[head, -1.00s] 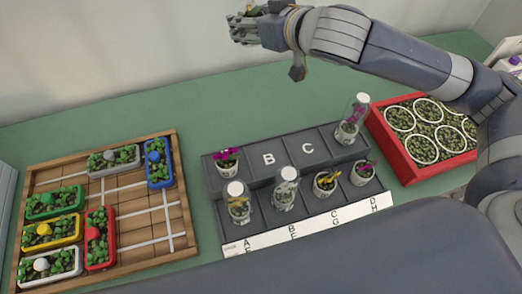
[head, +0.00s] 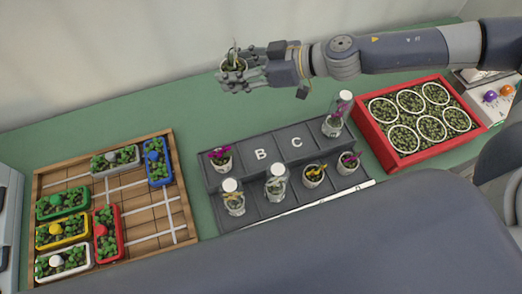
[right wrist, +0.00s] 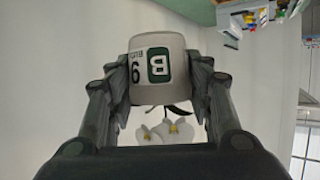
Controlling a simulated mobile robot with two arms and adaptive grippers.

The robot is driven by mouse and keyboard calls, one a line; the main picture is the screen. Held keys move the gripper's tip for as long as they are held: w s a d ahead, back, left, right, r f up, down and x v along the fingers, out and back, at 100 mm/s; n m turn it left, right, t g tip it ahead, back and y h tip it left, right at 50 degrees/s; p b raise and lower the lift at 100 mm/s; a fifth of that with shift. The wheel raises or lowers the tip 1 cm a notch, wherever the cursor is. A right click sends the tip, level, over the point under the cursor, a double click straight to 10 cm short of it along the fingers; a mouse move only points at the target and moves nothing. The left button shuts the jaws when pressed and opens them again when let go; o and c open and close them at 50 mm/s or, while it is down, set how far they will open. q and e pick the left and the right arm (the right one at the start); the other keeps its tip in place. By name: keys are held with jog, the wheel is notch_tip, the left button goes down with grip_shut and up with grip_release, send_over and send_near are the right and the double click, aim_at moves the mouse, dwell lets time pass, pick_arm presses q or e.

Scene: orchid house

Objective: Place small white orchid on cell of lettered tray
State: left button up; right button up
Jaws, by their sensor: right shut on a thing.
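The small white orchid's pot (head: 232,66) is in my right gripper (head: 234,74), held above the bench behind the lettered tray. In the right wrist view the fingers clasp both sides of the pale pot (right wrist: 158,72), which bears a green label with B; white blooms (right wrist: 167,131) show beyond it. The dark lettered tray (head: 279,152) has bare back cells B and C. A magenta orchid (head: 220,157) stands left of B, and a capped jar with a purple plant (head: 336,117) right of C. The front row holds two capped jars and two small pots. My left gripper is not in view.
A wooden gridded board (head: 143,219) with several coloured planters lies at left. A red tray (head: 372,136) of round plant cells stands at right, with a pale box (head: 478,88) beyond it. Tall jars (head: 233,197) (head: 276,184) rise from the tray's front row. Green bench behind the tray is clear.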

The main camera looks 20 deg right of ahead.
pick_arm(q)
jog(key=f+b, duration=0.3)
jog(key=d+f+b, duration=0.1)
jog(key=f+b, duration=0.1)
pick_arm(e)
jog(key=s+d+f+n, duration=0.1)
jog(key=s+f, duration=0.1)
jog(key=f, duration=0.6)
jog(key=s+d+f+g+y, duration=0.1)
jog(key=s+f, duration=0.1)
jog(key=f, duration=0.6)
jog(key=s+d+f+n+g, duration=0.1)
jog(key=s+f, duration=0.1)
jog(key=f, duration=0.6)
jog(key=shift+s+d+f+n, duration=0.2)
jog(key=shift+s+d+n, duration=0.1)
jog(key=shift+s+d, duration=0.1)
jog(key=shift+f, duration=0.1)
jog(key=shift+f, duration=0.15)
jog(key=o, duration=1.3)
